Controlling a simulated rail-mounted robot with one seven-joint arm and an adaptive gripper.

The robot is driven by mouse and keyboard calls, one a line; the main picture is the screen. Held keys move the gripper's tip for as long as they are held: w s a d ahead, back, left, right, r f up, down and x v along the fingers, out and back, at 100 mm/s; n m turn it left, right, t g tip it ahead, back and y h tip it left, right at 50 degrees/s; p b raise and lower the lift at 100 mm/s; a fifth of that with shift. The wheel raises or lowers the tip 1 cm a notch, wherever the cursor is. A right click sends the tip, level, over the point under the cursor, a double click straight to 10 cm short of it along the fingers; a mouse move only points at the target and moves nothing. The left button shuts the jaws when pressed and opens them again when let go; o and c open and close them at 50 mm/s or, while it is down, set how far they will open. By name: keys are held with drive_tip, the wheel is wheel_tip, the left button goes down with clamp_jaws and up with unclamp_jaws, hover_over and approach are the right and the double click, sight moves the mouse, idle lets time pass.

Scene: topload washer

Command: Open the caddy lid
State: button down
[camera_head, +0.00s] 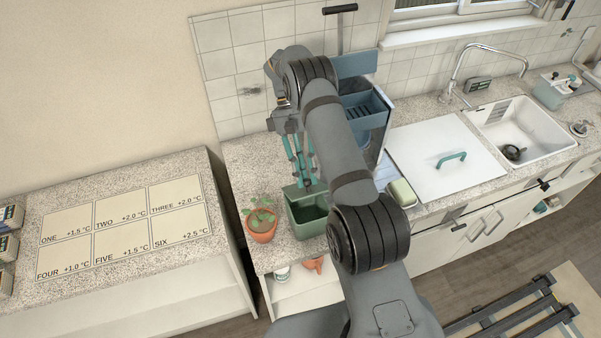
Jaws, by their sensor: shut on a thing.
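The caddy (308,228) is a green bin on the counter, beside a potted plant. Its top shows a dark open inside. A lighter green panel, which looks like the caddy lid (293,191), stands raised at the back of the opening. My gripper (306,182) reaches down from above with its teal fingers at the top of this panel and appears shut on it. The exact grip is small and partly hidden by my arm, which also covers the area right of the caddy.
A potted plant (261,220) stands close left of the caddy. Behind my arm is a blue-grey box-like unit (369,112). A white panel with a teal handle (447,160) and a sink (524,128) lie to the right. A counter with labelled squares (122,229) is at left.

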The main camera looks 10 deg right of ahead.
idle(0.4)
drive_tip(key=c, duration=1.5)
unclamp_jaws()
drive_tip(key=shift+c, duration=0.2)
drive_tip(key=shift+r, duration=0.15)
wheel_tip(320, 180, up, 10)
wheel_tip(320, 180, down, 10)
drive_tip(key=shift+f, duration=0.25)
drive_tip(key=shift+s+r, duration=0.1)
